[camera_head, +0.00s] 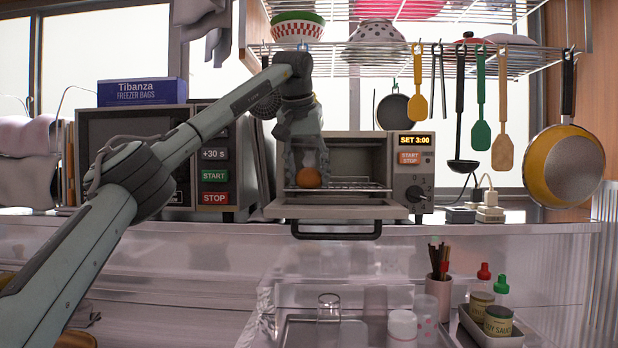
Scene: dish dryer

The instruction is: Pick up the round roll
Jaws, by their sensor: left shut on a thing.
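The round roll (308,178) is a small orange-brown ball at the front left of the toaster oven's opening. My left gripper (308,168) points down from above and is shut on the roll, with its fingers on either side. The toaster oven (408,185) has its door (335,211) folded down in front, with a black handle. A wire rack (358,186) shows inside to the right of the roll. I cannot tell whether the roll touches the rack. My right gripper is not in view.
A microwave (213,155) stands left of the oven, with a freezer bag box (140,92) on top. A wire shelf (440,62) with bowls and hanging utensils is above. A glass (328,306), jars and bottles stand below in front.

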